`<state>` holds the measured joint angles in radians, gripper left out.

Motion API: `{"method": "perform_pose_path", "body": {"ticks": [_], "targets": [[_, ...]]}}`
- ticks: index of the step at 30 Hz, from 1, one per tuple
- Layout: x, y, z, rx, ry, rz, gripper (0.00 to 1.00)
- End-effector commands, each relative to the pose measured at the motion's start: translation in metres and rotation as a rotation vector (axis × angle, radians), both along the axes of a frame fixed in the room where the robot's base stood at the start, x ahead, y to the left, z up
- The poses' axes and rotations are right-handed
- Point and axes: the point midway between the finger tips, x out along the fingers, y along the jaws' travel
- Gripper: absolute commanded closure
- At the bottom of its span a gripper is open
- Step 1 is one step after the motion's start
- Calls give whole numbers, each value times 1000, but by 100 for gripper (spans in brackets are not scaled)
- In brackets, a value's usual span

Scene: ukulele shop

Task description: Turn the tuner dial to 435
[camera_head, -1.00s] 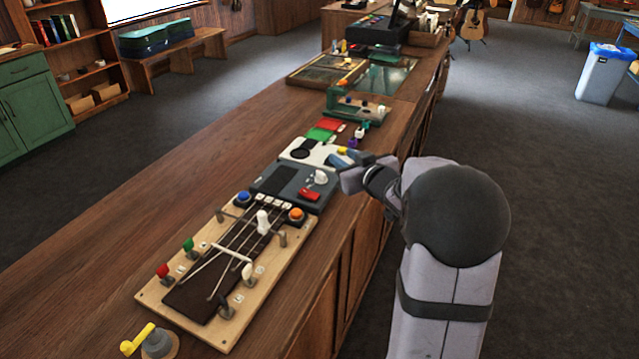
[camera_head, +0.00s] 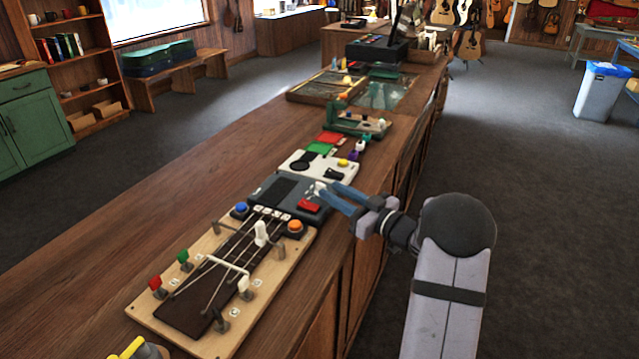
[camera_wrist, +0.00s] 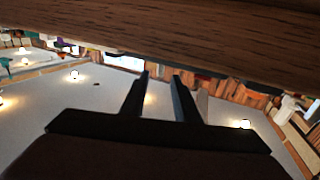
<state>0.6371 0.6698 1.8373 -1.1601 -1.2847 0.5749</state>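The tuner is a dark grey box (camera_head: 268,186) on the counter, with a dark screen and a red switch (camera_head: 309,206). Its pale dial (camera_head: 319,187) is at the right back part of the box, partly hidden by my fingertips; its setting is too small to read. My gripper (camera_head: 324,191) reaches in from the right with two blue fingers, their tips at or very near the dial. In the wrist view the fingers (camera_wrist: 161,76) are apart with nothing visible gripped between them. Whether they touch the dial I cannot tell.
A wooden string board (camera_head: 150,309) with pegs and coloured knobs stands in front of the tuner. Farther back are a green stand (camera_head: 345,122) and trays. The left of the counter is clear.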

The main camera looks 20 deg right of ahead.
Motion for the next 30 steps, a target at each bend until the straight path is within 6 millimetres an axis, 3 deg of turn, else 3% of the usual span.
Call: {"method": "perform_pose_path", "body": {"ticks": [12, 25, 26, 29, 30], "targets": [[46, 22, 1, 0, 0, 0, 72], [55, 25, 0, 0, 0, -1, 72], [55, 25, 0, 0, 0, -1, 74], [55, 25, 0, 0, 0, -1, 98], [55, 25, 0, 0, 0, -1, 100]]}}
